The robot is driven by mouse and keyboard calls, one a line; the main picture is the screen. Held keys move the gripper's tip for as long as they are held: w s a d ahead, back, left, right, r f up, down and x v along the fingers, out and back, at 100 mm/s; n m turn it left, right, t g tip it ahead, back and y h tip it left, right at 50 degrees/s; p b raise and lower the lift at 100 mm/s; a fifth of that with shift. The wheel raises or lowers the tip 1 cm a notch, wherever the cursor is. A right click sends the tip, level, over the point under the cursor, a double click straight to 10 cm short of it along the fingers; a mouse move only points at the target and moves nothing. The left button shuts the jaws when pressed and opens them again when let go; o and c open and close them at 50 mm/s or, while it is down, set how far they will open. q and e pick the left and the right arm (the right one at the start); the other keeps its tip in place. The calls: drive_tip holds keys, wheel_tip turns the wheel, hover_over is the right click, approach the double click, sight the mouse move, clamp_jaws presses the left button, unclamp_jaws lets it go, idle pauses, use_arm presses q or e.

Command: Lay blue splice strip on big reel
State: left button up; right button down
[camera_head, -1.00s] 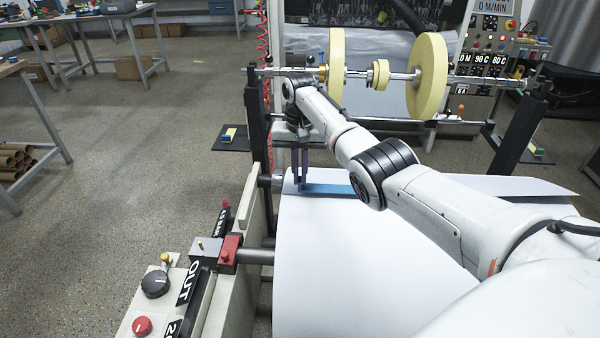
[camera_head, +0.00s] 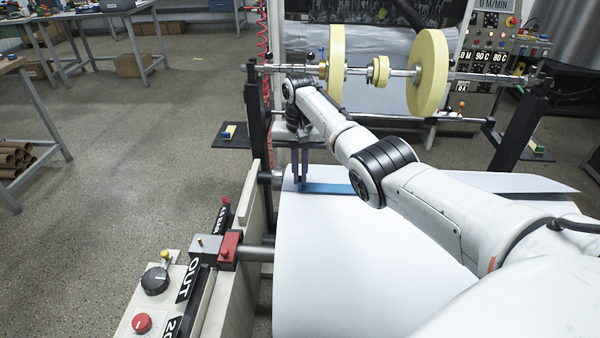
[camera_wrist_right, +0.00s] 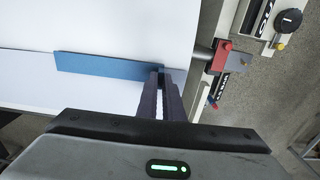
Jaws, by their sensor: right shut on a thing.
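The blue splice strip (camera_head: 328,188) lies flat across the white paper of the big reel (camera_head: 340,250), near the paper's far edge. In the right wrist view the fingers (camera_wrist_right: 160,74) are shut on the end of the blue strip (camera_wrist_right: 105,66), which stretches left over the white paper. I cannot tell whether the strip touches the paper along its whole length. My left gripper is not in view.
A machine side frame with a red clamp block (camera_head: 229,247) and a control panel with knobs (camera_head: 155,282) stands left of the paper. A shaft with yellow discs (camera_head: 428,75) crosses behind my arm.

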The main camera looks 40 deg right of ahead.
drive_tip(key=shift+f, duration=0.3)
drive_tip(key=c, duration=1.8)
unclamp_jaws()
wheel_tip(320, 180, up, 10)
drive_tip(key=shift+r, duration=0.15)
